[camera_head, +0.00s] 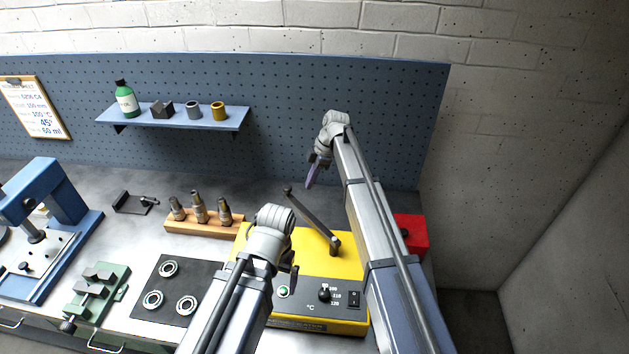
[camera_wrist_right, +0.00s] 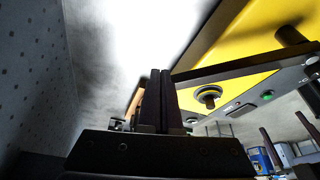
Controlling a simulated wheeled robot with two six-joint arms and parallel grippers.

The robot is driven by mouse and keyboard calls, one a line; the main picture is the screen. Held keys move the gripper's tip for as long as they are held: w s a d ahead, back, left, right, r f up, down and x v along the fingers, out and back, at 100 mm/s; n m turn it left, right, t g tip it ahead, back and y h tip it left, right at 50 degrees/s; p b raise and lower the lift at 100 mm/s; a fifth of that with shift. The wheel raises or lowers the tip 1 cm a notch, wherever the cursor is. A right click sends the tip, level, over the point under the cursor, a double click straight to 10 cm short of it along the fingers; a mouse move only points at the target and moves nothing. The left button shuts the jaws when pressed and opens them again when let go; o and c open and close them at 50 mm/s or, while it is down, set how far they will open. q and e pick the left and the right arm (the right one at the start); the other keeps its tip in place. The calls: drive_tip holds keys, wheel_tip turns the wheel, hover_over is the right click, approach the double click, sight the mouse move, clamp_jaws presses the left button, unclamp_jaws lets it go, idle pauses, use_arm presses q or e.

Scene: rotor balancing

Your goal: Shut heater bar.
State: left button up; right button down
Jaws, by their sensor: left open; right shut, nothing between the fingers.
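The yellow heater (camera_head: 314,264) stands on the bench at centre right. Its dark heater bar (camera_head: 312,218) runs from a post near the heater's right side towards the back left, its far end reaching past the heater's back edge. In the right wrist view the bar (camera_wrist_right: 245,68) crosses behind my fingers. My right gripper (camera_head: 312,172) is shut and empty, behind and above the bar's far end; its fingers show in the wrist view (camera_wrist_right: 160,100). I cannot tell whether they touch the bar. My left gripper (camera_head: 291,278) is open over the heater's front left, hiding part of its top.
A wooden block with several metal pieces (camera_head: 204,228) stands left of the heater. A dark mat with rings (camera_head: 150,322) and a green vise (camera_head: 96,290) lie farther left. A red box (camera_head: 412,232) is right of the heater. A shelf (camera_head: 180,121) hangs on the pegboard.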

sight(291, 195)
use_arm(q)
drive_tip(key=shift+f+b, duration=0.45)
drive_tip(key=shift+f, duration=0.5)
drive_tip(key=shift+r, duration=0.2)
use_arm(e)
drive_tip(key=shift+s+a+f, duration=0.1)
drive_tip(key=shift+a+f, duration=0.15)
drive_tip(key=shift+a, duration=0.5)
drive_tip(key=shift+s+a+f, duration=0.1)
drive_tip(key=shift+a+f, duration=0.15)
drive_tip(key=shift+a, duration=0.45)
drive_tip(key=shift+s+a+f, duration=0.1)
drive_tip(key=shift+a+f, duration=0.15)
drive_tip(key=shift+a, duration=0.5)
